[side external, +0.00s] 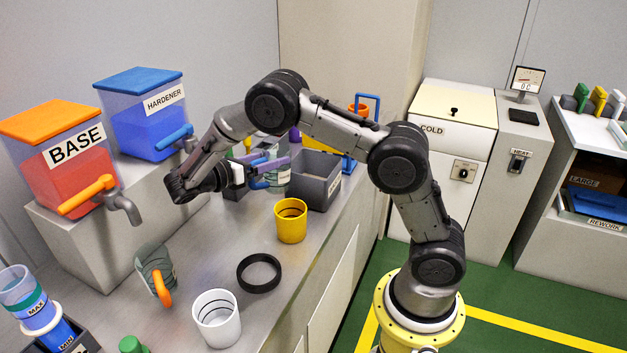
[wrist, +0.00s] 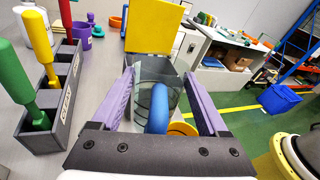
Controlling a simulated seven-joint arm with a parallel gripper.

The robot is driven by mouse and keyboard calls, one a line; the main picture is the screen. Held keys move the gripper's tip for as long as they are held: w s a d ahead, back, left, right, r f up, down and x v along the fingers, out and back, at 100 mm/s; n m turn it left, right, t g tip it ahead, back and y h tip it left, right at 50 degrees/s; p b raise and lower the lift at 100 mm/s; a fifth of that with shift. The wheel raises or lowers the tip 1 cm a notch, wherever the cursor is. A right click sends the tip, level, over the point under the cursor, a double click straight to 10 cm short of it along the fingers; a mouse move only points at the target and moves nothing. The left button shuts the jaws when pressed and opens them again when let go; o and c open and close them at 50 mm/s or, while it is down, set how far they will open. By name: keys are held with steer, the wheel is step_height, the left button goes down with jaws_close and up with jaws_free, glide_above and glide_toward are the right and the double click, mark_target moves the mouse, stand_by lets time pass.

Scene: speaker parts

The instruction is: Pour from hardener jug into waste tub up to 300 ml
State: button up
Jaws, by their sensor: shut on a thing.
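The hardener jug (side external: 282,180), clear with a blue handle, is in my gripper (side external: 262,172) in the side view, in front of a grey bin. In the wrist view my purple fingers (wrist: 158,90) are shut on the jug by its blue handle (wrist: 157,110); its clear body (wrist: 168,80) stands beyond. I cannot tell how much liquid it holds. A yellow tub (side external: 290,222) with dark lines stands on the bench below and right of the jug. A white tub (side external: 217,322) with dark lines stands nearer the front. I see no waste label on either.
The hardener dispenser (side external: 150,130) and base dispenser (side external: 65,165) stand on the left. A clear jug with orange handle (side external: 155,272), a black ring (side external: 259,273) and the grey bin (side external: 325,184) are on the bench. A tool rack (wrist: 60,105) is left in the wrist view.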

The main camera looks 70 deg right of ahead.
step_height(320, 180, up, 6)
steer(key=shift+a, duration=0.15)
steer(key=a+n+t, duration=0.1)
steer(key=a, duration=0.1)
steer(key=a+f+n+t, duration=0.1)
steer(key=w+a+n+t+h, duration=0.1)
steer(key=a, duration=0.1)
steer(key=shift+a+f+t, duration=0.15)
steer(key=shift+a+t, duration=0.2)
steer(key=shift+t, duration=0.05)
steer(key=w+a+f+n+t+y, duration=0.2)
steer(key=a+f+n+t+y, duration=0.1)
steer(key=a+f+n+t, duration=0.5)
step_height(320, 180, down, 2)
steer(key=t, duration=0.3)
steer(key=shift+a+n+t+y, duration=0.3)
steer(key=shift+a+n, duration=0.1)
